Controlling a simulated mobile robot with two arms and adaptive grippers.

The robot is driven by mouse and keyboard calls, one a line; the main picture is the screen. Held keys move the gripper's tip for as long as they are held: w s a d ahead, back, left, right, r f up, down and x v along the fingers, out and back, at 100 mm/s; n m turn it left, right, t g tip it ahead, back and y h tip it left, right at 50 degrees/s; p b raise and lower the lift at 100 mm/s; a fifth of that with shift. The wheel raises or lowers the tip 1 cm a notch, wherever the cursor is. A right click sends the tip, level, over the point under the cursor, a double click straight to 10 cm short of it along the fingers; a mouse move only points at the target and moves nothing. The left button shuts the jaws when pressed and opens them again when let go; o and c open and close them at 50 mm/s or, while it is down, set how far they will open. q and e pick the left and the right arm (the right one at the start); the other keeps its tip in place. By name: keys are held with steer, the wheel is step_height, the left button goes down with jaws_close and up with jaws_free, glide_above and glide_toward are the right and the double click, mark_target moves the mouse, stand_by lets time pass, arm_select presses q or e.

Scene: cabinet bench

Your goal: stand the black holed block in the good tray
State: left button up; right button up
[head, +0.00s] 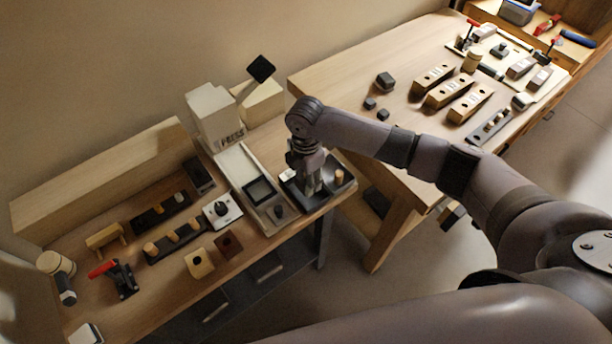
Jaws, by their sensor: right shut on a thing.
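My right gripper (313,185) points down over a dark tray (342,192) at the right end of the left bench. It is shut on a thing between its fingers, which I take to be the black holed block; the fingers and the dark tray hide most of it. I cannot tell whether it touches the tray floor. A small wooden piece (339,177) sits in the tray to the right of the fingers, and a pale piece (288,175) lies to their left. My left gripper is not in view.
A pale press (213,118) and a light fixture with a dark square (259,190) stand left of the gripper. Peg racks (176,243), a red-handled clamp (118,278) and small blocks fill the left bench. Wooden holed blocks (447,91) lie on the right table.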

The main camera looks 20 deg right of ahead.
steer(key=shift+f, duration=1.95)
stand_by(2.3)
steer(key=o, duration=1.2)
steer(key=shift+o, duration=0.8)
steer(key=shift+r, duration=0.1)
step_height(320, 180, up, 7)
steer(key=p, duration=0.7)
